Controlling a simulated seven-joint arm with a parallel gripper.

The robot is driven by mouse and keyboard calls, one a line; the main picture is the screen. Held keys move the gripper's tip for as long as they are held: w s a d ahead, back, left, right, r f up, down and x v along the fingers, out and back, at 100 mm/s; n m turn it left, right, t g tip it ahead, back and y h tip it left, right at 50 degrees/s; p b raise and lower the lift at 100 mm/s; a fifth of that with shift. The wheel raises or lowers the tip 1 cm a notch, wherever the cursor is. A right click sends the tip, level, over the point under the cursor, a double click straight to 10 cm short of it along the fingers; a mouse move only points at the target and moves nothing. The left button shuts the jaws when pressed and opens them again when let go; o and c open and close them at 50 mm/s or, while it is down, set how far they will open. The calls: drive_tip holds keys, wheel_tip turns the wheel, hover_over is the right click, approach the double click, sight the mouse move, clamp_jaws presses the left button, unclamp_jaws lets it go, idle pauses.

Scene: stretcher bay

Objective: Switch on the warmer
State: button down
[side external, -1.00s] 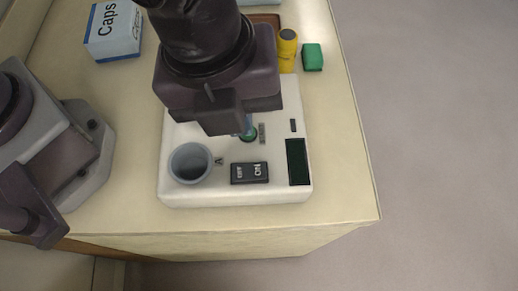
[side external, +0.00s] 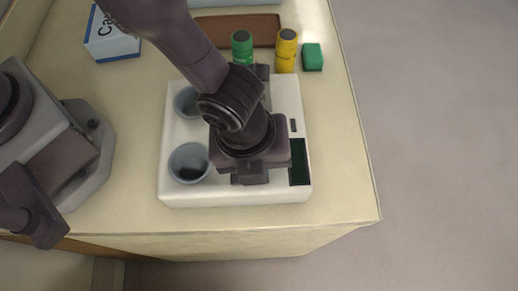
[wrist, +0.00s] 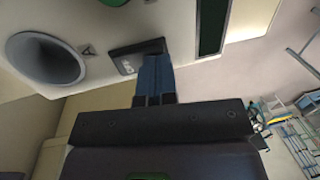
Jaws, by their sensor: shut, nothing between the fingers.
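The warmer is a white box (side external: 185,200) on the bench, with two grey round wells, the front one (side external: 189,163) at its left front. Its dark rocker switch (wrist: 127,58) shows in the wrist view, right of a well (wrist: 46,58) and a small triangle mark. My gripper (wrist: 155,58) is shut and empty, its blue fingertips at the switch's right end; I cannot tell whether they touch it. In the side view my gripper (side external: 249,170) is over the front of the warmer and mostly hides the switch. Which way the switch is tipped is unclear.
A dark display panel (side external: 299,162) is at the warmer's right. Behind stand a green bottle (side external: 242,46), a yellow bottle (side external: 286,50) and a green block (side external: 312,57), with a brown tray (side external: 215,28). A caps box (side external: 112,42) is at the back left.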

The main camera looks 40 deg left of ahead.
drive_tip(key=shift+f, duration=0.1)
drive_tip(key=shift+w+f, duration=0.1)
drive_tip(key=shift+f, duration=0.1)
idle(0.4)
drive_tip(key=shift+s+a+r, duration=0.4)
drive_tip(key=shift+s+a, duration=0.05)
drive_tip(key=shift+s, duration=0.1)
wheel_tip(320, 180, up, 14)
drive_tip(key=w+d, duration=0.1)
drive_tip(key=shift+w+d, duration=0.25)
